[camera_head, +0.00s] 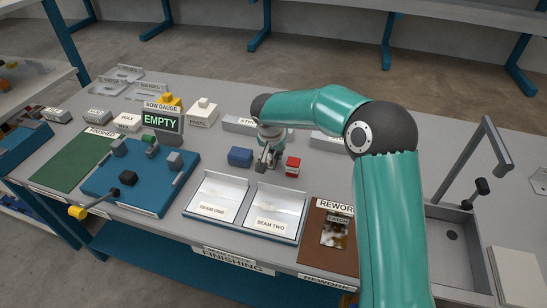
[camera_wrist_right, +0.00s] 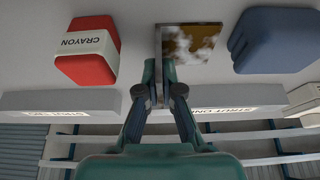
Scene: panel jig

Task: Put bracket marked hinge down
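My right gripper (camera_head: 266,163) is low over the back middle of the bench, between a blue block and a red block. In the right wrist view its fingers (camera_wrist_right: 159,98) are closed on the upright flange of a bracket (camera_wrist_right: 190,44) with a patchy brown and white plate. No label shows on this bracket, so I cannot tell whether it is the hinge one, or whether it touches the bench. My left gripper is out of view.
The red crayon block (camera_head: 292,167) and the blue block (camera_head: 240,156) stand close on either side. Seam one (camera_head: 216,196) and seam two (camera_head: 274,210) trays lie in front. The blue jig (camera_head: 140,185), green finished mat (camera_head: 72,162) and EMPTY gauge (camera_head: 160,121) are left; a sink (camera_head: 450,240) is right.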

